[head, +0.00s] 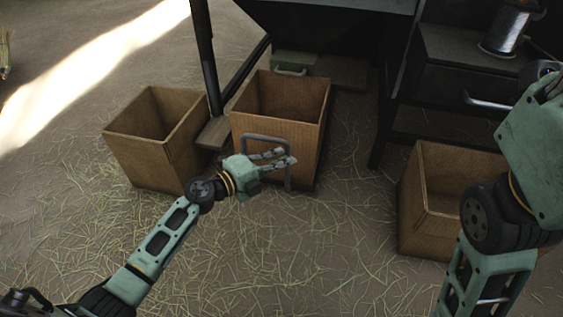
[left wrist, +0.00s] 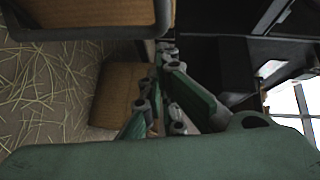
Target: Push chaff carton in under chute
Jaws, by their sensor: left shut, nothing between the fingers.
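Several open brown cartons stand on the floor. The middle carton (head: 272,135) has a grey loop handle (head: 288,178) on its near face and stands at the front of the dark machine (head: 335,25). My left gripper (head: 283,160) is shut and empty, at that near face by the handle; I cannot tell whether it touches. In the left wrist view its fingers (left wrist: 172,95) show in the middle, with a tan face framed in grey at the top left. My right arm shows at the right, but its fingers do not. The chute's mouth is not clearly visible.
A left carton (head: 160,140) stands beside a dark post (head: 207,60) and small wooden block (head: 214,132). A right carton (head: 425,190) stands near my right arm. A metal spool (head: 506,28) sits on a dark stand. Straw litters the open floor (head: 300,260).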

